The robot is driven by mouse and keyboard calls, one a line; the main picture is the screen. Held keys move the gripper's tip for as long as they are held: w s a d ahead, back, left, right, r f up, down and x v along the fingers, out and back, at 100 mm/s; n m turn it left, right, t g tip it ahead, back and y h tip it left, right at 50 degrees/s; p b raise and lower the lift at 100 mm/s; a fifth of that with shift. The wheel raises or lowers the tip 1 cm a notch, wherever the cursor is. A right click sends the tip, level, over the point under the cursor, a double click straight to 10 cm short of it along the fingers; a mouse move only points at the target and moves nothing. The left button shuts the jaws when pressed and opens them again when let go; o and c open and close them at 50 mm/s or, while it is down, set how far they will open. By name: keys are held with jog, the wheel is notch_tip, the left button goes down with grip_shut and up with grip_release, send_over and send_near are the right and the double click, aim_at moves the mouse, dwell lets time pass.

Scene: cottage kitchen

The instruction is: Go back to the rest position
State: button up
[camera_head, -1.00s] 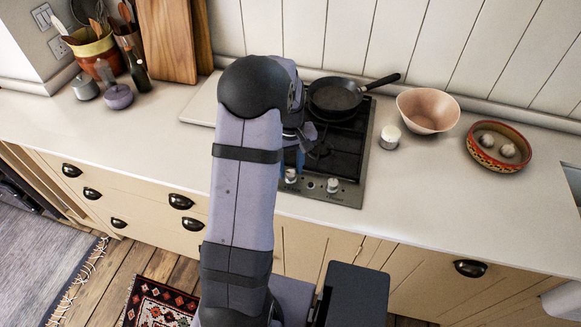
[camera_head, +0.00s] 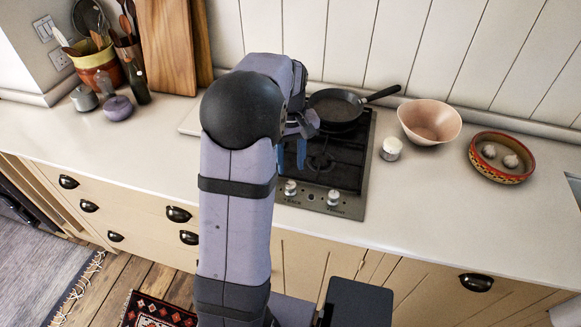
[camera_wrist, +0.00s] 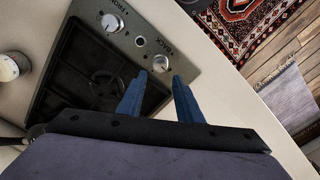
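My gripper shows in the wrist view (camera_wrist: 160,98) as two blue fingers standing apart with nothing between them. It is open and empty above the front part of the black gas hob (camera_wrist: 70,70), near the knobs. In the head view my arm hides most of the gripper; a bit of blue finger (camera_head: 301,153) shows beside the arm, over the left side of the hob (camera_head: 345,160).
A dark frying pan (camera_head: 336,106) sits on the back of the hob. A white-topped jar (camera_head: 391,149), a pink bowl (camera_head: 430,122) and a patterned dish with garlic (camera_head: 502,172) stand to the right. Cutting boards (camera_head: 165,50) lean at the back left. The counter's left front is clear.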

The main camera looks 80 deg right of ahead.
dwell(0.5)
